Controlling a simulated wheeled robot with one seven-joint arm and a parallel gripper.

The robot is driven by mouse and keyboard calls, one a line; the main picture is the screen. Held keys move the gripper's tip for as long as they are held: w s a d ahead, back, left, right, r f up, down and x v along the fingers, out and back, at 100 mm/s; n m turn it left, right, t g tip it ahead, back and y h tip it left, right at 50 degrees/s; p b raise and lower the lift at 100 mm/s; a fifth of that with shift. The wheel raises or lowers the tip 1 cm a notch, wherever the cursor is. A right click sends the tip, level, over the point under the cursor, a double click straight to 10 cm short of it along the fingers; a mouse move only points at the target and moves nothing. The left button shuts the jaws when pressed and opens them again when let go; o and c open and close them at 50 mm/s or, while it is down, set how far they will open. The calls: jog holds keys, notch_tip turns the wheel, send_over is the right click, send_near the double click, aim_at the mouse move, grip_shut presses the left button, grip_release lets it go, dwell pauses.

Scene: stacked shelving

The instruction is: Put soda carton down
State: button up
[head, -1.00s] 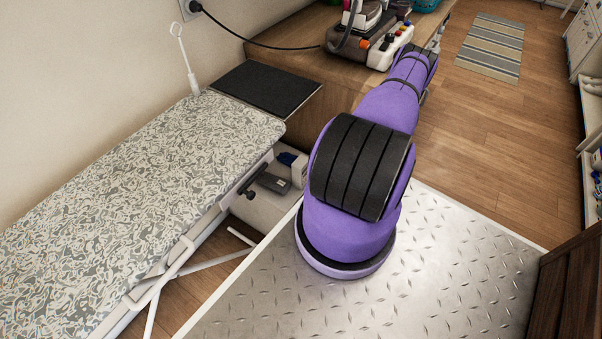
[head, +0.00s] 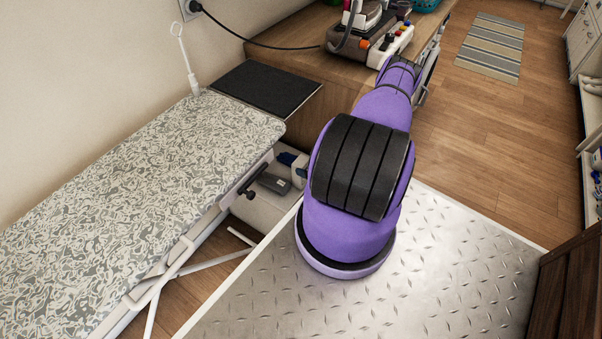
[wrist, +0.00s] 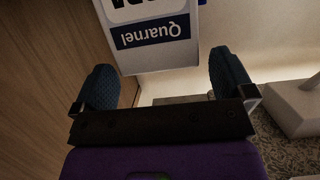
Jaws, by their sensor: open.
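The soda carton (wrist: 157,36) shows in the wrist view as a white box with a blue "Quarnel" label, upside down in the picture. Its upper part is cut off by the frame. My gripper (wrist: 165,77) is open, with one dark blue finger on each side of the carton's near end. A gap shows between the right finger and the carton; I cannot tell whether the left finger touches it. In the head view my purple arm hides the gripper. A small white-and-blue shape (head: 299,170) shows left of the arm, too unclear to name.
A patterned ironing board (head: 150,190) lies along the left wall. A wood panel (wrist: 40,80) is close on the wrist view's left. The right floor is open.

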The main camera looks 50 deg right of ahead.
aim_at(301, 161)
jog(key=x, duration=0.3)
jog(key=shift+w+f, duration=0.1)
jog(key=shift+w, duration=0.1)
jog(key=c, duration=1.5)
jog(key=shift+o, duration=0.2)
